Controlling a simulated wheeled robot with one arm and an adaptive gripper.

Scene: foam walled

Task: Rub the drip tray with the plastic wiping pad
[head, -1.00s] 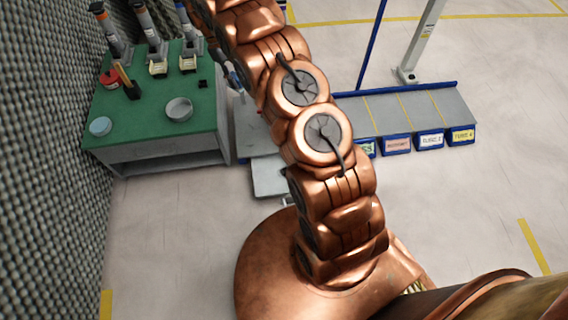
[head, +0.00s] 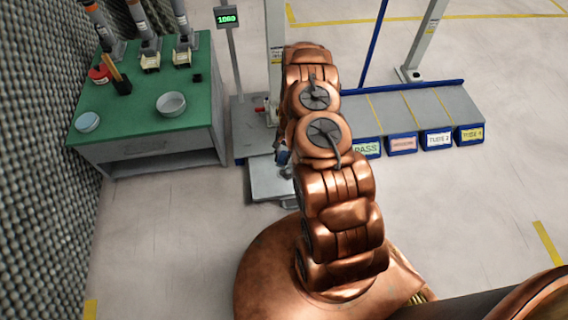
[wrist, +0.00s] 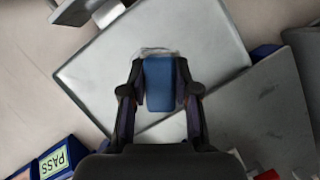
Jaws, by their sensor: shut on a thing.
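The wiping pad (wrist: 160,85) has a blue block body with a pale, clear-looking edge at its far end. My gripper (wrist: 160,93) is shut on its sides in the wrist view. The pad is over the drip tray (wrist: 95,72), a flat light-grey plate with a thin dark rim. I cannot tell whether the pad touches the tray. In the head view the drip tray (head: 268,187) is low beside the grey platform, partly behind my arm. My gripper (head: 284,157) shows only as a small dark and blue part there; the pad is mostly hidden.
Labelled blue bins, including a PASS bin (head: 366,149), line the grey bench at right. A grey post stands behind my arm.

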